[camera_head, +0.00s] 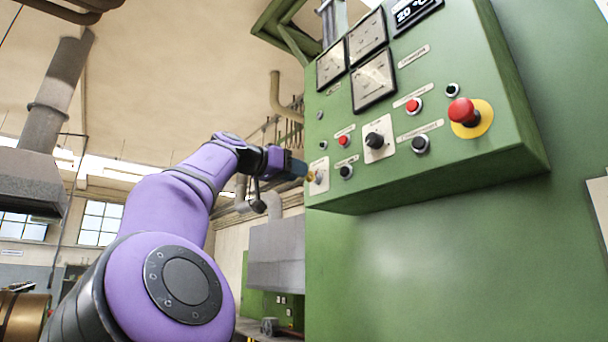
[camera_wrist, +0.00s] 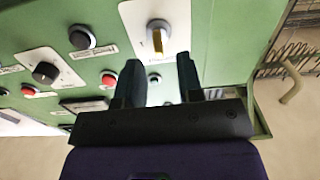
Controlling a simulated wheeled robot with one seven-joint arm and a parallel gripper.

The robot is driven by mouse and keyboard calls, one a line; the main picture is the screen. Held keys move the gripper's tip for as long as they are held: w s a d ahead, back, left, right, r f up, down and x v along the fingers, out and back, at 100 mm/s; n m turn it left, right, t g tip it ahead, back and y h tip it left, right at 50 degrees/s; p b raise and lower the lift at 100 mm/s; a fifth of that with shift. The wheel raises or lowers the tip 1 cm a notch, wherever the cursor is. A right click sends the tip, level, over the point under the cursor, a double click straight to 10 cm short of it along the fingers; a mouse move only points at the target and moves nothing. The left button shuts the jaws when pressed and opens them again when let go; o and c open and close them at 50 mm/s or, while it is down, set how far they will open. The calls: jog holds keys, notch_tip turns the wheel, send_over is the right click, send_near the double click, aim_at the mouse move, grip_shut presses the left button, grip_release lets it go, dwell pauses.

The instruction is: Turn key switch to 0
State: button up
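The key switch (camera_wrist: 158,40) has a yellow grip on a round silver base, set on a pale plate; in the wrist view the grip points roughly up and down the picture. In the head view its plate (camera_head: 319,188) sits at the lower left corner of the green control box. My gripper (camera_wrist: 159,72) is open, its two dark fingers apart, with nothing seen between them. The key switch lies just beyond the fingertips, in line with the gap. In the head view my gripper (camera_head: 304,171) is close in front of the switch and partly hides it. The position marks are too small to read.
The green control box (camera_head: 440,168) also carries a black rotary knob (camera_head: 374,140), red and black push buttons, gauges and a red emergency stop (camera_head: 464,111) on yellow. These stand right of the key switch in the head view.

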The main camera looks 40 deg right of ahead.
jog(key=a, duration=0.7)
jog(key=shift+s+a, duration=0.15)
dwell(0.3)
